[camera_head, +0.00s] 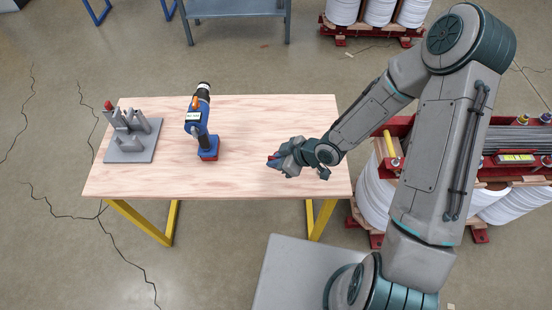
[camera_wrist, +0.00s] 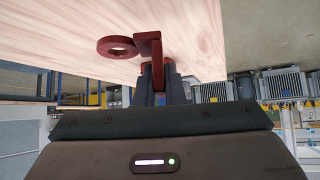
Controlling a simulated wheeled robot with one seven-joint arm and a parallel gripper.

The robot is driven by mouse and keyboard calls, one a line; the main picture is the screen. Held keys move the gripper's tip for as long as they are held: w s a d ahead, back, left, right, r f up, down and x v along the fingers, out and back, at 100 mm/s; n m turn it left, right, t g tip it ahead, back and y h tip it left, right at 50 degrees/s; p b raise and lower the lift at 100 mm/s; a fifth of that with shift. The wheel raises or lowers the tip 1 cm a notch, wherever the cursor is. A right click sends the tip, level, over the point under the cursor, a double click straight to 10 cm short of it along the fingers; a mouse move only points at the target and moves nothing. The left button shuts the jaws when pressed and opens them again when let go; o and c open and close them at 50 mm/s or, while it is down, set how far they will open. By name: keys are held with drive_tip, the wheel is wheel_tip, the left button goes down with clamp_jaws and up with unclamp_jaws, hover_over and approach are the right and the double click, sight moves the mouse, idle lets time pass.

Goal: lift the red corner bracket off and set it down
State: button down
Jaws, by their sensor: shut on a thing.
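The red corner bracket (camera_wrist: 149,45) is between the fingertips of my gripper (camera_wrist: 158,72) in the wrist view. It has a flat upright part and a ring (camera_wrist: 103,47) at its left side; whether the ring is one piece with it is hard to tell. In the head view my gripper (camera_head: 278,160) is over the right part of the wooden table, with only a small bit of red showing at its tip. The gripper is shut on the bracket. Whether the bracket touches the table is not clear.
A grey fixture (camera_head: 142,155) with upright posts and a red knob stands at the table's left end. A blue cordless drill (camera_head: 200,130) stands right of it. The wooden table top (camera_head: 245,120) is bare between drill and gripper. A red-framed rack (camera_head: 400,125) is at right.

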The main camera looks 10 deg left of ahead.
drive_tip(key=shift+f+b, duration=2.35)
drive_tip(key=shift+f, duration=0.6)
drive_tip(key=c, duration=1.5)
unclamp_jaws()
drive_tip(key=shift+o, duration=0.2)
drive_tip(key=shift+r, duration=0.1)
drive_tip(key=p+v, duration=0.5)
drive_tip(key=v, duration=0.8)
drive_tip(key=shift+d+r, duration=0.15)
drive_tip(key=shift+d, duration=0.2)
